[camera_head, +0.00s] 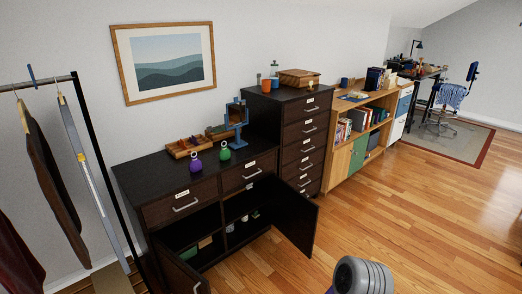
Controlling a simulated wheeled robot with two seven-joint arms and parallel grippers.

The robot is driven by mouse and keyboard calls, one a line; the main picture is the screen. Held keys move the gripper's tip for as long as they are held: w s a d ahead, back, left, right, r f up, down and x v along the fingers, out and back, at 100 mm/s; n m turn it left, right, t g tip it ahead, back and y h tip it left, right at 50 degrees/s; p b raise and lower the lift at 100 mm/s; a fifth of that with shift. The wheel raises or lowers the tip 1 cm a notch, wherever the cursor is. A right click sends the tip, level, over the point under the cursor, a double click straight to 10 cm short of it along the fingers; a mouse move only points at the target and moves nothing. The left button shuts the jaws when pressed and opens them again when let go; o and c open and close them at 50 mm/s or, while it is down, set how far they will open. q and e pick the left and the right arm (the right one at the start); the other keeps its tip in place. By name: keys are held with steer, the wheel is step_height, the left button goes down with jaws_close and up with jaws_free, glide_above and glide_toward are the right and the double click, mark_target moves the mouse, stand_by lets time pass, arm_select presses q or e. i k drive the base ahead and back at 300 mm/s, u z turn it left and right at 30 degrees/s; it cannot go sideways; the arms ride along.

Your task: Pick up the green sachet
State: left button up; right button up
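The green sachet appears to be the small rounded green thing (224,153) with a ring-like top, standing on the dark low cabinet (140,178) near its front edge. A similar purple one (195,165) stands to its left. Neither of my grippers is in view, and nothing is seen touching the green sachet.
A wooden tray (178,152) and a blue-framed stand (237,142) are close behind and beside the sachets. The cabinet's right door (298,217) stands open into the room. A clothes rack (93,125) is at left. Wooden floor (430,220) is clear at right.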

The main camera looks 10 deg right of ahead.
mark_target(224, 154)
steer(key=z, duration=1)
steer(key=i, duration=2.85)
steer(key=u, duration=1.1)
